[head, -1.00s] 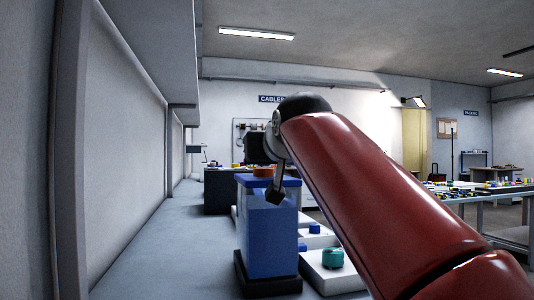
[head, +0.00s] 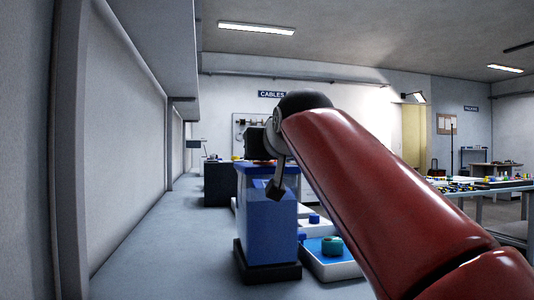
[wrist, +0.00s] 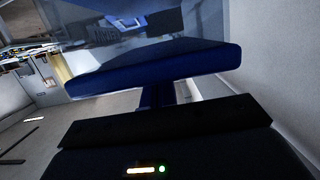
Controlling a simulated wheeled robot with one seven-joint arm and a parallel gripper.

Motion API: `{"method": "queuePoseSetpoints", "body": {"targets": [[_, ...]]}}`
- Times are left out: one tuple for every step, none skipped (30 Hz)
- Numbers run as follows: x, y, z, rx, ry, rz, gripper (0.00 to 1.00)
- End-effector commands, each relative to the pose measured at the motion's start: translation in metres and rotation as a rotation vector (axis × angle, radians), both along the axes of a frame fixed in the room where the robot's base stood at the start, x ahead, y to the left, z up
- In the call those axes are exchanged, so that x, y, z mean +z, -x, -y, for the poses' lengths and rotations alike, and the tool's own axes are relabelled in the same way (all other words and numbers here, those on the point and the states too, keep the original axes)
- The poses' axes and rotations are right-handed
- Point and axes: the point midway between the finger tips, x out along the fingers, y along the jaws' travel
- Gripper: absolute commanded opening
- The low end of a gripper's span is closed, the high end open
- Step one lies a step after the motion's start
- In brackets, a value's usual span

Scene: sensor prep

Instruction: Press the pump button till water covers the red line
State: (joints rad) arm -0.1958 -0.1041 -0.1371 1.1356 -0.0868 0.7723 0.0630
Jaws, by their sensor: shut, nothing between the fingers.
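The blue pump tank (head: 270,225) stands upright on a dark base on the bench in the head view. My gripper (head: 258,147) is shut and empty, just over the tank's blue lid (head: 283,170). An orange-red sliver of the button (head: 262,161) shows under my gripper; I cannot tell whether they touch. A white tray (head: 335,275) with a blue inside, perhaps water, holds a teal round part (head: 332,246). I cannot make out a red line.
More white trays with blue knobs (head: 314,219) stand behind the first tray. The bench (head: 175,240) is clear left of the tank, up to the wall. A table (head: 485,186) with small coloured parts stands at the right.

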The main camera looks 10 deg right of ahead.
Motion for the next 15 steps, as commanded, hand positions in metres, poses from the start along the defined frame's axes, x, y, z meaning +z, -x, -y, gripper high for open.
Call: {"method": "queuePoseSetpoints", "body": {"targets": [[-0.004,-0.005,-0.001,0.000,0.002,-0.025,0.00],[0.000,-0.005,-0.001,-0.001,0.001,-0.024,0.00],[0.007,-0.005,0.000,-0.001,0.001,-0.022,0.00],[0.012,-0.005,0.000,-0.001,0.001,-0.019,0.00],[0.018,-0.005,0.000,-0.001,0.001,-0.016,0.00],[0.027,-0.004,0.000,-0.001,0.001,-0.011,0.00],[0.034,-0.004,0.000,-0.001,0.001,-0.008,0.00],[0.041,-0.003,0.000,0.000,0.000,-0.004,0.00],[0.050,-0.002,0.000,0.000,0.000,0.001,0.00],[0.044,0.010,0.000,0.000,-0.001,0.006,0.00],[0.044,0.018,0.001,0.000,-0.001,0.007,0.00],[0.046,0.028,0.001,0.000,0.000,0.007,0.00],[0.048,0.035,0.000,0.001,0.000,0.008,0.00],[0.050,0.042,0.000,0.001,0.000,0.008,0.00],[0.052,0.051,0.000,0.001,0.000,0.007,0.00]]}}
